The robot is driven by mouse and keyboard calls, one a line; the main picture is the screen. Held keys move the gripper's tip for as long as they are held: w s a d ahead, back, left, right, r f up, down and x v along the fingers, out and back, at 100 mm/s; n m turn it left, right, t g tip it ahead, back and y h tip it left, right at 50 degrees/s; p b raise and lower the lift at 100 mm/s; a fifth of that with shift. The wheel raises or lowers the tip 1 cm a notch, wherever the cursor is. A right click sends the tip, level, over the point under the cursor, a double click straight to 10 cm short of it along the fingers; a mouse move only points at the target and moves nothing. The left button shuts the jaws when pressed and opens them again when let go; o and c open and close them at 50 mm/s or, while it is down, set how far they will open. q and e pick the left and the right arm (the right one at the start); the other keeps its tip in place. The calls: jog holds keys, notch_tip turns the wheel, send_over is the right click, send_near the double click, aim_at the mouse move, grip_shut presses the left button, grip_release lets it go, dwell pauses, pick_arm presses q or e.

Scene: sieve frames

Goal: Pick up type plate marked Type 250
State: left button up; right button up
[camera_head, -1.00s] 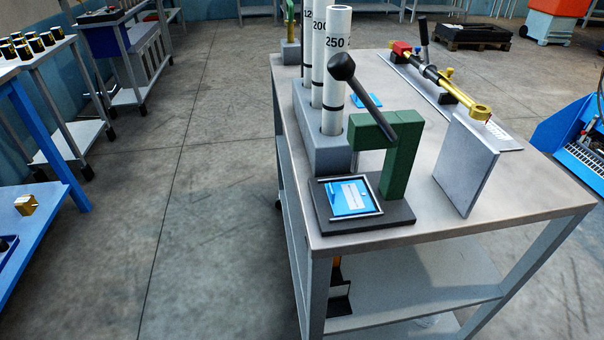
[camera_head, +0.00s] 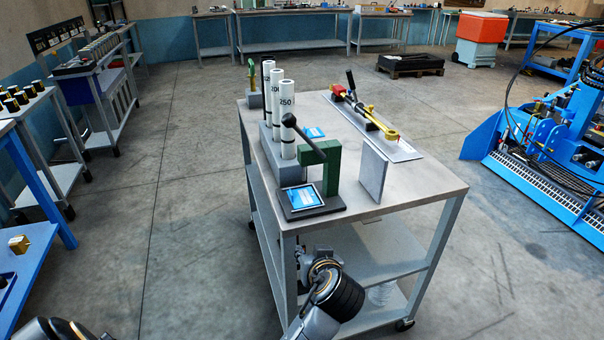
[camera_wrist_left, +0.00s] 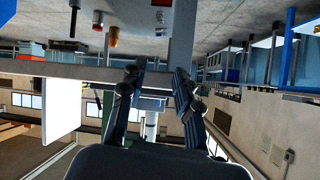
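A blue and white plate (camera_head: 304,197) lies in a dark framed base at the front left of the grey table; its print is too small to read. A second blue plate (camera_head: 315,132) lies farther back, beside the white tubes. The nearest tube (camera_head: 288,128) reads 250. My left gripper (camera_head: 322,265) is in front of the table, below the top's front edge and apart from the plates. In the left wrist view its fingers (camera_wrist_left: 157,76) are spread and empty, with a tube (camera_wrist_left: 151,125) and the tabletop edge beyond. My right gripper does not show.
A green clamp (camera_head: 331,168) with a black-knobbed lever stands over the framed base. An upright grey panel (camera_head: 372,174) stands to its right. A yellow-ended rod tool (camera_head: 372,122) lies at the back right. The table's front right top is bare.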

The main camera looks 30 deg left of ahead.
pick_arm(q)
notch_tip(320, 180, up, 11)
jog(key=w+a+n+y+p, duration=0.1)
jog(key=n+y+p, duration=0.1)
jog(key=n, duration=0.1)
send_near(292, 193)
jog(key=x, duration=0.4)
jog(key=shift+s+f, duration=0.2)
jog(key=shift+f, duration=0.05)
jog(key=p+x, duration=0.1)
jog(key=x, duration=0.4)
jog(key=shift+w+a+r+p, duration=0.1)
jog(key=shift+w+r+p, duration=0.1)
jog(key=shift+p, duration=0.15)
grip_shut()
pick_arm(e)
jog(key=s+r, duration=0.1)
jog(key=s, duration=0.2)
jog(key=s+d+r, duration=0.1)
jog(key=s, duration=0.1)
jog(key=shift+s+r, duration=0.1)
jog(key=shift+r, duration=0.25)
